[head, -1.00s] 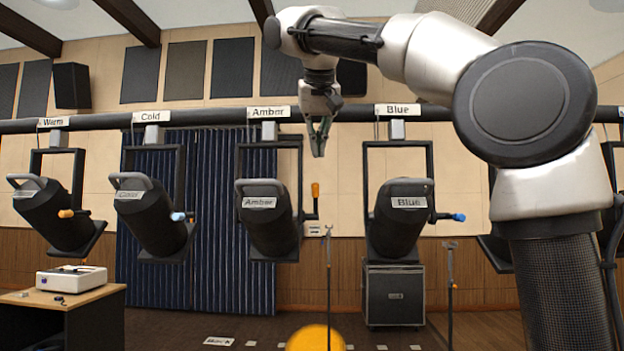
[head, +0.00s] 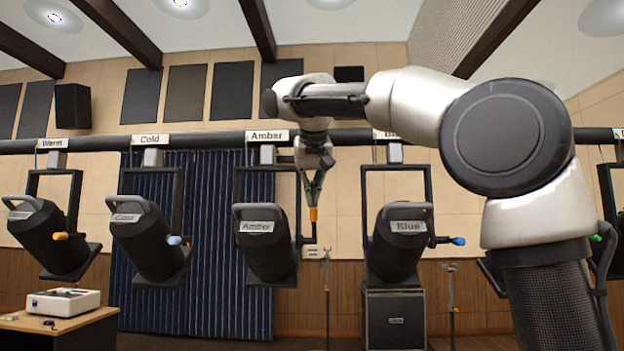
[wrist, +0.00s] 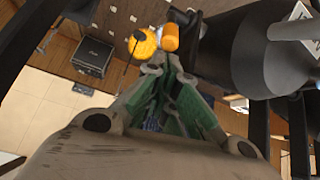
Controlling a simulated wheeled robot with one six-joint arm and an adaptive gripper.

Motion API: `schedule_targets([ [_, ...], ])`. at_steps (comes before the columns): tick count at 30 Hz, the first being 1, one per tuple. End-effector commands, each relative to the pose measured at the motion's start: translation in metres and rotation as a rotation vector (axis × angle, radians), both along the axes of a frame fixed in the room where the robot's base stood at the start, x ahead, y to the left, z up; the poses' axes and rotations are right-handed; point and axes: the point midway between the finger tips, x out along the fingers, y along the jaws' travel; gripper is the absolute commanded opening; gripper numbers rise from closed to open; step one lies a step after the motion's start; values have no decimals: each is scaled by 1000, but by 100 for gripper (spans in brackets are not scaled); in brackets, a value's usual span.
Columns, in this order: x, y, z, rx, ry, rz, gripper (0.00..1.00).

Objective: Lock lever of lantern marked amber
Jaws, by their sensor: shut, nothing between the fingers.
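The amber lantern (head: 268,252) is a black lamp marked "Amber", hanging in a yoke under the sign "Amber" (head: 269,137). Its lever has an orange grip (head: 313,214) and stands upright at the lantern's right side. My gripper (head: 314,200) points down and is shut and empty, its tips right above the orange grip in the head view. In the wrist view the orange grip (wrist: 169,37) shows just beyond the closed fingertips (wrist: 168,62). I cannot tell whether they touch. The lantern body (wrist: 240,55) fills the upper right there.
The blue lantern (head: 398,243) hangs to the right, the cold lantern (head: 145,240) and warm lantern (head: 45,240) to the left. A pipe (head: 210,140) runs above them. A yellow round thing (wrist: 143,42) shows below in the wrist view. Thin stands (head: 327,290) rise from below.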

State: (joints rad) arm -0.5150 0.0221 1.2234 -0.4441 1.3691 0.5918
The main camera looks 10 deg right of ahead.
Motion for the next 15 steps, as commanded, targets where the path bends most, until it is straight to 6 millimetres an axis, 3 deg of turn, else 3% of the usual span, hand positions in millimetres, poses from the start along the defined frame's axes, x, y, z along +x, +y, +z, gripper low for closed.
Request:
schedule_targets([
  [6, 12, -3, -15, 0, 1, -1, 0],
  [15, 13, -3, -16, 0, 0, 0, 0],
])
